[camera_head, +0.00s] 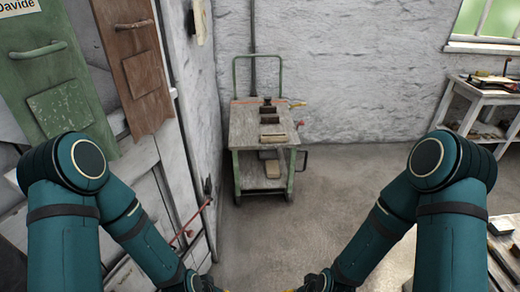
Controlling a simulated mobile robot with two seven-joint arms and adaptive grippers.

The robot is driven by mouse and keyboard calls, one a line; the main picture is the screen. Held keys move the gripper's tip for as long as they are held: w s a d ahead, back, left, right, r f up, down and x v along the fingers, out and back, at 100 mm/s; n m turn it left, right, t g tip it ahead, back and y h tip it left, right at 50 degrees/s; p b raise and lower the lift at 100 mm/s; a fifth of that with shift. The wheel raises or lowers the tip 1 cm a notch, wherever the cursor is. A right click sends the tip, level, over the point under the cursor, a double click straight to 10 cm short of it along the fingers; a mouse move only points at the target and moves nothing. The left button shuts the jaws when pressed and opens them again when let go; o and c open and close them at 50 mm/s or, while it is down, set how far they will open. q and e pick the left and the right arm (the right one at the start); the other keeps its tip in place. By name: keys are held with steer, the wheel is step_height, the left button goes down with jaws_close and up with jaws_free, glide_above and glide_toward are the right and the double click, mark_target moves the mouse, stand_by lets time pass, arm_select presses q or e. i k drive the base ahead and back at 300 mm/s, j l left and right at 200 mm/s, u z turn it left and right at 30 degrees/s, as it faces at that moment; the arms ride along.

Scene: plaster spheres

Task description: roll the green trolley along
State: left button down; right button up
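The green trolley (237,172) stands on the floor ahead of me, near the back wall and close to the left wall. It has a green tube frame with a tall handle (257,56) at its far side, a worn wooden top and a lower shelf. Small dark blocks and a light wooden piece lie on its top, and a box-like item lies on the lower shelf. Both my arms reach down toward the bottom edge, well short of the trolley.
Bare concrete floor (290,220) lies between me and the trolley. Green and brown panels with handles hang on the left wall. A white table (470,92) stands at the right under a window. A wooden surface (510,250) is at the lower right, beside my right arm.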

mark_target(250, 132)
steer(key=i+l, duration=0.4)
steer(key=i, duration=0.15)
steer(key=i+l, duration=0.35)
steer(key=i, duration=0.25)
steer(key=i+l, duration=0.4)
steer(key=i, duration=0.15)
steer(key=i+l+u, duration=0.35)
steer(key=i+l, duration=0.45)
steer(key=u, duration=0.8)
steer(key=i+l, duration=0.05)
steer(key=l, duration=0.05)
